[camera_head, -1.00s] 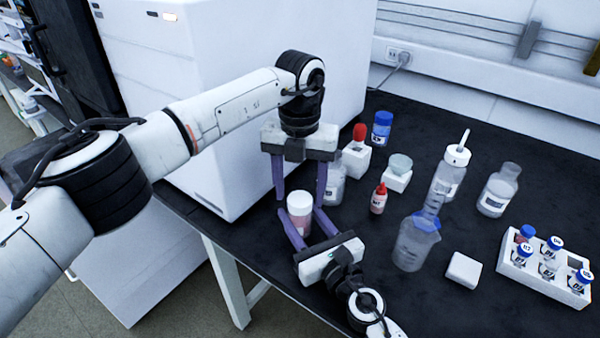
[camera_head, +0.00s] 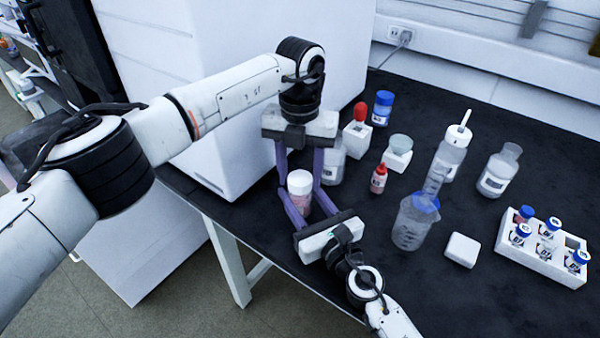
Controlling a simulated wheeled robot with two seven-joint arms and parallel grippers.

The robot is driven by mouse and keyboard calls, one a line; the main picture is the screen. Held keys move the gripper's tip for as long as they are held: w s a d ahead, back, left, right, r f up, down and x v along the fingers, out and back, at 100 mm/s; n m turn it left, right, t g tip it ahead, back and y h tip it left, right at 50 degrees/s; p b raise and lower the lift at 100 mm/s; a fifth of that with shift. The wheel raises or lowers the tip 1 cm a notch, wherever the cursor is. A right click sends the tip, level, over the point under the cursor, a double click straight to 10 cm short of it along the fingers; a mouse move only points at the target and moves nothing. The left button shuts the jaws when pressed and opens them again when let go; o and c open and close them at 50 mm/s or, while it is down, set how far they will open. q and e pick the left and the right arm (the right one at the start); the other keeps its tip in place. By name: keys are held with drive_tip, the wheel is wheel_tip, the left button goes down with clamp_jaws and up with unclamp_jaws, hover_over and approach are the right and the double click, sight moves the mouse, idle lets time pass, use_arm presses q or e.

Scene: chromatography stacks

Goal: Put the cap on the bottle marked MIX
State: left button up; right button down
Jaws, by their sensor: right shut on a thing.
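A small bottle with a white cap (camera_head: 300,182) on top and a pinkish body (camera_head: 299,204) stands near the table's left front edge. No MIX mark can be read on it. My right gripper (camera_head: 303,197) comes from the front and is shut on this bottle's body, one finger on each side. My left gripper (camera_head: 301,180) points down from above, its purple fingers apart on either side of the white cap. It looks open; whether the fingers touch the cap cannot be told.
Behind stand a clear bottle (camera_head: 333,166), a red-topped item on a white block (camera_head: 357,140), and a blue-capped bottle (camera_head: 382,108). To the right are a red dropper bottle (camera_head: 378,180), a blue-rimmed beaker (camera_head: 410,228), a wash bottle (camera_head: 447,160) and a vial rack (camera_head: 535,262). A white machine (camera_head: 230,100) borders the left.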

use_arm(q)
drive_tip(key=o, duration=0.3)
wheel_tip(320, 180, up, 12)
idle(0.5)
use_arm(e)
drive_tip(key=c, duration=0.9)
unclamp_jaws()
drive_tip(key=v, duration=1)
drive_tip(key=shift+s, duration=0.15)
